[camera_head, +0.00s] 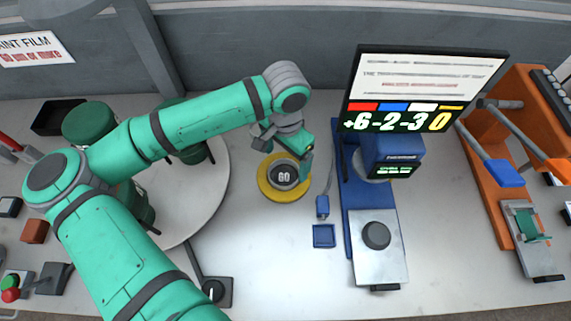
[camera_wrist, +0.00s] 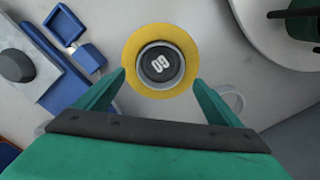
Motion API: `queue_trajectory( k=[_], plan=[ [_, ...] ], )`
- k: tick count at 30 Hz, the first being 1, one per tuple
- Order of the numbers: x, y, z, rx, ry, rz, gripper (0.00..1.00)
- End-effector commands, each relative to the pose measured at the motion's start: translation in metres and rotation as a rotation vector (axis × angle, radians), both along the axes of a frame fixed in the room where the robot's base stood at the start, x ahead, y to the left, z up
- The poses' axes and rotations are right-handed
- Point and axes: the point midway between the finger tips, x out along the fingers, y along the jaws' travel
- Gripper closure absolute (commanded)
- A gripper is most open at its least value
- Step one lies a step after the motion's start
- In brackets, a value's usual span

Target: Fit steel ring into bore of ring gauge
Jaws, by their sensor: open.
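The ring gauge is a yellow disc (camera_head: 263,188) lying flat on the bench, and it also shows in the wrist view (camera_wrist: 133,45). A grey steel ring (camera_wrist: 142,74) sits at its middle, around a dark round face marked "GO" (camera_head: 284,176). The ring looks centred in the yellow disc; how deep it sits in the bore cannot be told. My gripper (camera_head: 289,156) is open and empty above the gauge. In the wrist view its fingertips (camera_wrist: 160,79) stand on either side of the near part of the yellow disc, apart from the grey ring.
A blue measuring stand (camera_head: 357,220) with a screen above it (camera_head: 420,95) stands just right of the gauge. A small blue tray (camera_head: 324,236) lies in front. A round white table (camera_head: 215,190) with green cylinders is at left. An orange press (camera_head: 500,190) stands far right.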

Motion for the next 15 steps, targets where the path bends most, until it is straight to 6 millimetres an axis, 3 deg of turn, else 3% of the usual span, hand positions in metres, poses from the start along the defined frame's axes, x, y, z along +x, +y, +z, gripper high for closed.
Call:
queue_trajectory(
  k=[6,15],
  plan=[
    [0.001,0.000,0.044,0.001,-0.004,-0.001,0.12],
    [0.000,0.000,0.074,0.001,-0.001,-0.002,0.12]
  ],
)
